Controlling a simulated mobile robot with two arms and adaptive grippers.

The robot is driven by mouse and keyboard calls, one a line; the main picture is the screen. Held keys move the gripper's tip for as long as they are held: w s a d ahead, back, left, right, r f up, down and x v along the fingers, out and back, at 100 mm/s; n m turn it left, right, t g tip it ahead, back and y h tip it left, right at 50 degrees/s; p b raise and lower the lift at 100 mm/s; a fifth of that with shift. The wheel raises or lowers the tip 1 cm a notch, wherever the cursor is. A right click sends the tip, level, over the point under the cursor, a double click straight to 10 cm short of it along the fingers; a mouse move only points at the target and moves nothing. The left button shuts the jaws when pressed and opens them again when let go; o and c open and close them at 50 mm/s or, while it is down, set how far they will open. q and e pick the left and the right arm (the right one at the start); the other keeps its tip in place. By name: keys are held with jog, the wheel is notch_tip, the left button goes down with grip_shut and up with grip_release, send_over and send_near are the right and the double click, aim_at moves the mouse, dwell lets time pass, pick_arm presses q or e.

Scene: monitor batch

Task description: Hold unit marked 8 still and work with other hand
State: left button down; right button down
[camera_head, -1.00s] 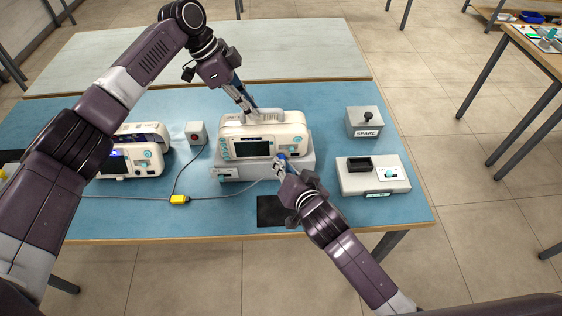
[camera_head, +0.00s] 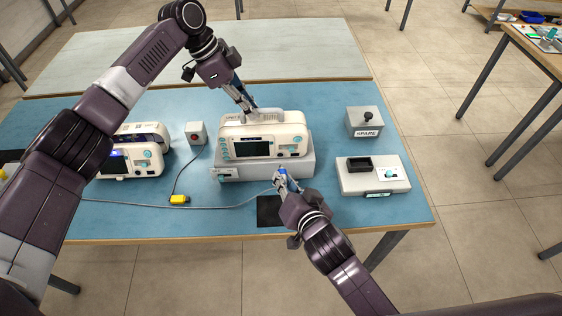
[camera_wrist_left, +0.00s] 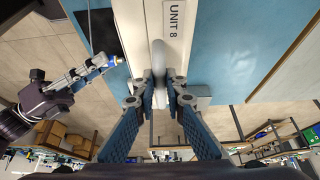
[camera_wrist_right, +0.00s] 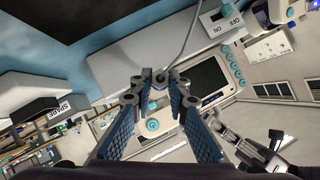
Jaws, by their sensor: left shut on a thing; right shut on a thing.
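The cream monitor marked UNIT 8 (camera_head: 238,134) sits upright on a light grey base (camera_head: 300,169); its label shows in the left wrist view (camera_wrist_left: 172,16). My left gripper (camera_head: 250,111) is shut on its top handle, which stands between the fingers in the left wrist view (camera_wrist_left: 158,62). My right gripper (camera_head: 282,180) is low in front of the base, apart from the monitor. It is shut on a small blue-ended plug (camera_wrist_right: 158,87) with a grey cable (camera_wrist_right: 186,42). The cable (camera_head: 230,207) runs left across the table.
A grey SPARE box (camera_head: 358,119) and a pale box with a dark slot (camera_head: 347,184) stand right. A black mat (camera_head: 268,213) lies at the front edge.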

pick_arm(q)
jog(key=c, duration=1.9)
grip_release()
jog(key=v, duration=1.2)
